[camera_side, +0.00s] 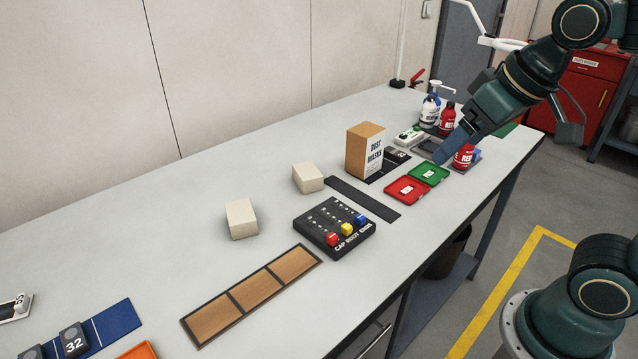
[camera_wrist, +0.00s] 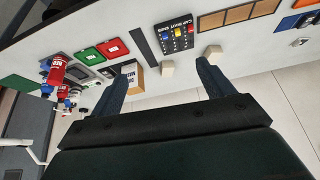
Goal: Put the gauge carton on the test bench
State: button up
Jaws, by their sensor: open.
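No carton with a readable gauge label shows in either view. A brown-and-white carton (camera_side: 365,150) marked "DUST MASKS" stands upright on the long pale bench (camera_side: 150,245); it also shows in the wrist view (camera_wrist: 138,78). Two plain cream blocks lie on the bench, one nearer the wall (camera_side: 308,177) and one further left (camera_side: 240,218). I cannot tell whether either is the gauge carton. My gripper (camera_side: 441,157) is above the bench's right part, right of the dust-mask carton. In the wrist view its fingers (camera_wrist: 162,68) are spread apart with nothing between them.
Red and white bottles (camera_side: 430,110) stand close to my gripper. Red (camera_side: 406,190) and green (camera_side: 430,174) trays, a black button box (camera_side: 335,228) and a brown three-part board (camera_side: 250,294) lie along the front. The bench's back left is clear.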

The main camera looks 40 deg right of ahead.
jog(key=w+a+m, duration=0.1)
jog(key=w+a, duration=0.2)
jog(key=w, duration=0.8)
jog(key=m+h, duration=0.2)
jog(key=m, duration=0.1)
send_over(240, 211)
jog(key=s+a, duration=0.3)
jog(key=s, duration=0.3)
notch_tip(240, 211, down, 14)
jog(key=shift+x, duration=4.45)
jog(key=shift+d, duration=0.15)
jog(key=shift+x, duration=2.55)
jog(key=shift+s+d, duration=0.1)
jog(key=shift+d, duration=0.05)
